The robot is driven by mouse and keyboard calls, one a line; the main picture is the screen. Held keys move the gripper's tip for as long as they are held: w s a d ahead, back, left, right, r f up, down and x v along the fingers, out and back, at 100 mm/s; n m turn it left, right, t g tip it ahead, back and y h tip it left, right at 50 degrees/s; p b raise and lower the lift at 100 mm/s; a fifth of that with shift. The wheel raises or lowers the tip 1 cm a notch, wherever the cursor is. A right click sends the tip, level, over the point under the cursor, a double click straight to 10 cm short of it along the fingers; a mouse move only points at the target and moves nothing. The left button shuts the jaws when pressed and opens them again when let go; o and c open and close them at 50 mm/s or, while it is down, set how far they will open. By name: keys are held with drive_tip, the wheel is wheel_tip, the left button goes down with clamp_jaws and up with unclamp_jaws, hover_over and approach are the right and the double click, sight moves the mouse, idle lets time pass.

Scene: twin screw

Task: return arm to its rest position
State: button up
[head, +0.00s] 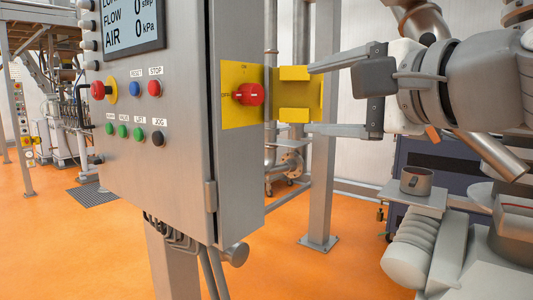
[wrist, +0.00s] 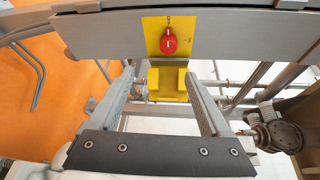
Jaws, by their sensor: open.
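My gripper (head: 312,100) is open, its two long fingers pointing left towards the side of a grey control cabinet (head: 233,180). A red rotary knob (head: 250,94) sits on a yellow plate (head: 231,76) on that side. A yellow bracket-like piece (head: 294,115) lies between the knob and my fingertips; whether the fingers touch it I cannot tell. In the wrist view, my gripper (wrist: 168,85) has its fingers apart on either side of the yellow piece (wrist: 168,84), with the red knob (wrist: 168,42) beyond it.
The cabinet front carries a display (head: 131,24), a red emergency button (head: 98,90) and several smaller buttons. A grey post (head: 321,185) and pipes stand behind my gripper. A cup (head: 416,180) sits on a small ledge at right. Orange floor (head: 90,240) is open at left.

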drive_tip(key=s+d+f+n+g+h, duration=0.2)
drive_tip(key=s+f+n+g+h, duration=0.15)
drive_tip(key=f, duration=0.75)
drive_tip(key=s+d+f+n+g+h, duration=0.2)
drive_tip(key=f+n, duration=0.3)
drive_tip(key=f, duration=0.6)
drive_tip(key=s+d+f+n+g+h, duration=0.1)
drive_tip(key=s+f+n+g+h, duration=0.2)
drive_tip(key=f, duration=0.8)
wheel_tip(320, 180, up, 17)
drive_tip(key=d+n+p, duration=0.1)
drive_tip(key=n+p, duration=0.1)
drive_tip(key=p, duration=1.6)
drive_tip(key=shift+s+d+f, duration=0.15)
drive_tip(key=shift+s, duration=0.25)
drive_tip(key=shift+g, duration=0.25)
